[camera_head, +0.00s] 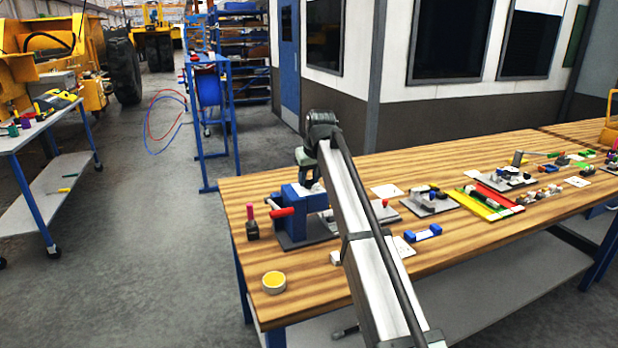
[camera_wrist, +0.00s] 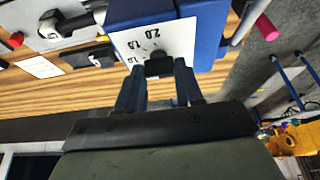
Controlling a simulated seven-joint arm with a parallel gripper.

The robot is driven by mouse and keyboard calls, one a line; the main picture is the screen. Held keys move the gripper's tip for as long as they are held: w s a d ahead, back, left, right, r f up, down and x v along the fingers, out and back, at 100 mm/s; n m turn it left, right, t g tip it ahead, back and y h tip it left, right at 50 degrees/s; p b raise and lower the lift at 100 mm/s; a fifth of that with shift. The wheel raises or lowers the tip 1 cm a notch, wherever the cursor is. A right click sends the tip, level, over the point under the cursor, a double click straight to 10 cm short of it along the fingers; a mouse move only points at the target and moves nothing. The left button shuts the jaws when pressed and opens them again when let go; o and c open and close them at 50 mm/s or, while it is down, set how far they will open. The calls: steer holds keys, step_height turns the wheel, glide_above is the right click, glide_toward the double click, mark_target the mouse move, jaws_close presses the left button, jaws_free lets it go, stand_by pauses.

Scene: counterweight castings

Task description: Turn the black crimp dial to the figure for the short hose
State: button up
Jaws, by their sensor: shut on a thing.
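The black crimp dial (camera_wrist: 158,66) sits on a white plate (camera_wrist: 178,38) with printed figures, on the side of a blue crimping machine (camera_wrist: 140,10). The dial's pointing direction cannot be made out. My gripper (camera_wrist: 158,72) is shut on the dial, one finger on each side. In the head view the blue crimping machine (camera_head: 290,197) stands at the bench's left end, and my gripper (camera_head: 310,182) reaches down behind it, partly hidden by my arm.
White cards (camera_head: 387,190), a blue block (camera_head: 428,233) and grey fixtures (camera_head: 432,204) lie rightward. The bench's front left is mostly clear.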

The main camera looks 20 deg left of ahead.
steer(key=shift+n, duration=0.3)
steer(key=n, duration=0.2)
steer(key=n+g+y, duration=0.1)
steer(key=n, duration=0.1)
steer(key=shift+w+g, duration=0.2)
steer(key=shift+g, duration=0.1)
steer(key=shift+n+g, duration=0.8)
steer(key=shift+n, duration=1.3)
steer(key=o, duration=1)
steer(key=shift+o, duration=0.2)
steer(key=shift+d, duration=0.1)
steer(key=v, duration=1.3)
steer(key=shift+d+r, duration=0.25)
steer(key=shift+r, duration=0.1)
